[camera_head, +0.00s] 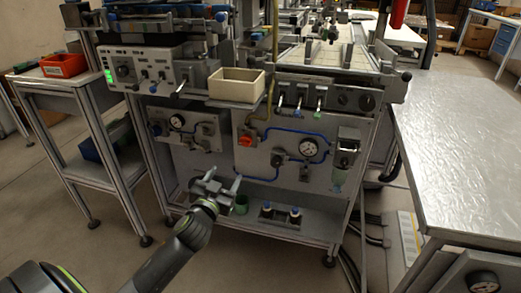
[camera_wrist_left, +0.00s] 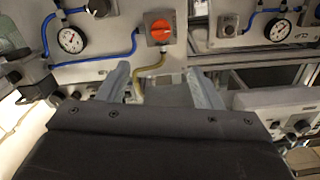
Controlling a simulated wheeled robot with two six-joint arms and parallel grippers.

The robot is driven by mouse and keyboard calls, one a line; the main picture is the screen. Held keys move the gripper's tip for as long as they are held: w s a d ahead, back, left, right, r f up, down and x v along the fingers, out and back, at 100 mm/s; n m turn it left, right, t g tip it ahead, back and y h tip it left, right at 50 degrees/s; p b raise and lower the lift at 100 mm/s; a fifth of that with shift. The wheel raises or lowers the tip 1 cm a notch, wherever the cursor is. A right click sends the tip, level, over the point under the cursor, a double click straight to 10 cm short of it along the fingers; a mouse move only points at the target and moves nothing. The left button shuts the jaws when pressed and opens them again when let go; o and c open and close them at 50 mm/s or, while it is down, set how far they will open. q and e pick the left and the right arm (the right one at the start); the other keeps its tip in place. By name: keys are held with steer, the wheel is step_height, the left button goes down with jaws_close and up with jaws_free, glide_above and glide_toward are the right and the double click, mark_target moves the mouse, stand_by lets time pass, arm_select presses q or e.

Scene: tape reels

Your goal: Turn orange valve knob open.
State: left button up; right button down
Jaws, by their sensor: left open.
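The orange valve knob (camera_head: 245,137) sits on the lower grey panel of the workbench, left of the blue tubing. In the left wrist view the orange knob (camera_wrist_left: 160,29) shows on its square plate near the top, beyond the fingertips and roughly between them across the picture. My left gripper (camera_head: 223,179) is open and empty, low in front of the panel, below and a little left of the knob, and apart from it. Its two fingers (camera_wrist_left: 158,76) stand spread in the wrist view. My right gripper is in neither view.
A pressure gauge (camera_head: 307,147) and blue tubing (camera_head: 284,131) are right of the knob. A second gauge (camera_head: 177,121) is to the left. A beige bin (camera_head: 236,84) stands above. Open floor lies in front.

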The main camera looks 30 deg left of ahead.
mark_target(244, 143)
arm_select(q)
steer(key=b+x, duration=0.1)
steer(key=x, duration=1.5)
steer(key=shift+r, duration=0.1)
steer(key=shift+w+a+b, duration=0.15)
steer(key=shift+w+b, duration=0.15)
steer(key=shift+w, duration=0.25)
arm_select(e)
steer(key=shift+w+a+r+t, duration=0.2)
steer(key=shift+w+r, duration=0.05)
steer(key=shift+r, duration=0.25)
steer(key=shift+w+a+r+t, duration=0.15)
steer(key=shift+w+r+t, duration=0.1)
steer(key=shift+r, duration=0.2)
arm_select(q)
steer(key=c, duration=1)
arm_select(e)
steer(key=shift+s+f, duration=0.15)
